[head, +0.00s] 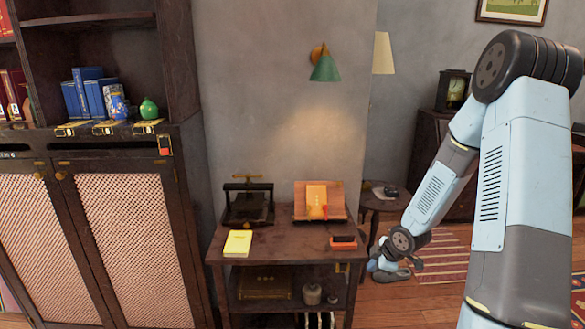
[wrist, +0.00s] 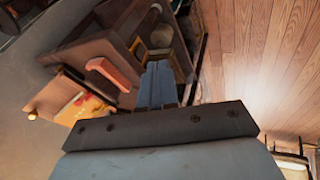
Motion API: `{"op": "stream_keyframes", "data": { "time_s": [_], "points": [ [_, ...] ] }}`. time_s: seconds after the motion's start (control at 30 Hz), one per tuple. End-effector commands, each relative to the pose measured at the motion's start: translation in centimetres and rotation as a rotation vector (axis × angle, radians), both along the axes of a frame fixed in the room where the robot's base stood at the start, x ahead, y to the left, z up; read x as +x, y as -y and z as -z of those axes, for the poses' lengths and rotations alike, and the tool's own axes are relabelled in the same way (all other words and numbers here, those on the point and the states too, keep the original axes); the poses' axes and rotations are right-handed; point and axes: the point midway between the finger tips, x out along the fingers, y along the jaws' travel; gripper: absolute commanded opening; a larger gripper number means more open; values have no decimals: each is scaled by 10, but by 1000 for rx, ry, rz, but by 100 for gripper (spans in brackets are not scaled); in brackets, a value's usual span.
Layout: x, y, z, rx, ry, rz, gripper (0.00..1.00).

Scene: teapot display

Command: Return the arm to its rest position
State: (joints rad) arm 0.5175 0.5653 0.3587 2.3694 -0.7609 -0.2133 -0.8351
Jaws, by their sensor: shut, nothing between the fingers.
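My gripper (wrist: 158,68) shows in the wrist view with its two blue-grey fingers together and nothing between them. In the head view my arm comes in from the right and bends down toward the floor. Its end (head: 376,264) hangs low, just right of the small dark table (head: 283,236). The fingers are too small to make out there. In the wrist view the same table shows tilted, beyond and left of the fingers, with a reddish-orange object (wrist: 112,74) on top.
A round side table (head: 377,203) stands behind my forearm. A tall cabinet (head: 187,220) fills the left. Bare wooden floor (wrist: 270,60) shows right of the fingers.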

Motion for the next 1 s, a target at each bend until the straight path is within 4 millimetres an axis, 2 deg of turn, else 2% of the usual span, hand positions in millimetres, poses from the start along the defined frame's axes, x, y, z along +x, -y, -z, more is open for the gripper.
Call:
{"op": "stream_keyframes", "data": {
  "time_s": [0.03, 0.27, 0.47, 0.77, 1.0],
  "points": [
    [0, 4, -15, -24, -1, 29, 0],
    [-8, 17, -73, -96, -23, 195, 0],
    [-23, 23, -124, -128, -26, 350, 0],
    [-58, 21, -200, -118, -14, 587, 0],
    [-97, 14, -253, -60, -3, 770, 0]
  ]
}}
